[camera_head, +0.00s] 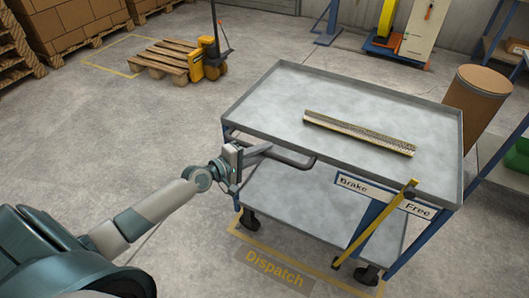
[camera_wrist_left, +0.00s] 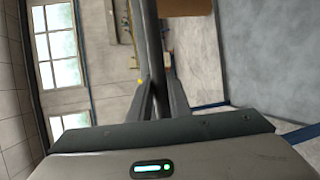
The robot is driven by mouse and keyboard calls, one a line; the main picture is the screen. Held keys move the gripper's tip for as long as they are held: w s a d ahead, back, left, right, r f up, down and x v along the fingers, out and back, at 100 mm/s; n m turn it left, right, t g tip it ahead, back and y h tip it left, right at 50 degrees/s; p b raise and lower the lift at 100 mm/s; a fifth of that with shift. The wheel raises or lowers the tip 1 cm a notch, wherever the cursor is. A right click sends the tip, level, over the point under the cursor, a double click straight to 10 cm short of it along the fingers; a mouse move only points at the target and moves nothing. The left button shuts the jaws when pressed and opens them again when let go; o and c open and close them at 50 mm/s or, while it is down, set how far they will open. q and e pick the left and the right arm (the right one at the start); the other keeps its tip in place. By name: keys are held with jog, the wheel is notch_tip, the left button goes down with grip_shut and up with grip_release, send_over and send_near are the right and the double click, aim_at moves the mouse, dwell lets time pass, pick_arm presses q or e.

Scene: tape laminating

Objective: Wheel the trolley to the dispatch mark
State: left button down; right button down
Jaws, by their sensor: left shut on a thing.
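The trolley (camera_head: 262,108) has a grey tray top, a lower shelf (camera_head: 300,196) and a blue frame. Its dark handle (camera_head: 292,161) sticks out on the near left side. My left gripper (camera_head: 236,158) is shut on the handle; the dark bar (camera_wrist_left: 152,45) runs between the fingers in the left wrist view. The yellow brake lever (camera_head: 375,225) leans right, its top beside the "Free" label (camera_head: 418,209). The yellow-outlined dispatch mark (camera_head: 274,268) lies on the floor at the trolley's near side. The near wheels stand by its near line; its far part is hidden. My right gripper is out of view.
A long patterned strip (camera_head: 358,133) lies on the trolley top. A brown drum (camera_head: 477,103) and blue shelving stand close on the right. A pallet (camera_head: 170,60) with a yellow pallet truck (camera_head: 211,62) is at the back left. The floor left of the trolley is clear.

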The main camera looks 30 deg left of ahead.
pick_arm(q)
jog(key=c, duration=1.9)
grip_release()
jog(key=shift+a, duration=0.25)
jog(key=shift+o, duration=1.3)
jog(key=shift+a, duration=0.1)
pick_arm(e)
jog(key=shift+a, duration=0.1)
pick_arm(q)
jog(key=shift+s, duration=0.1)
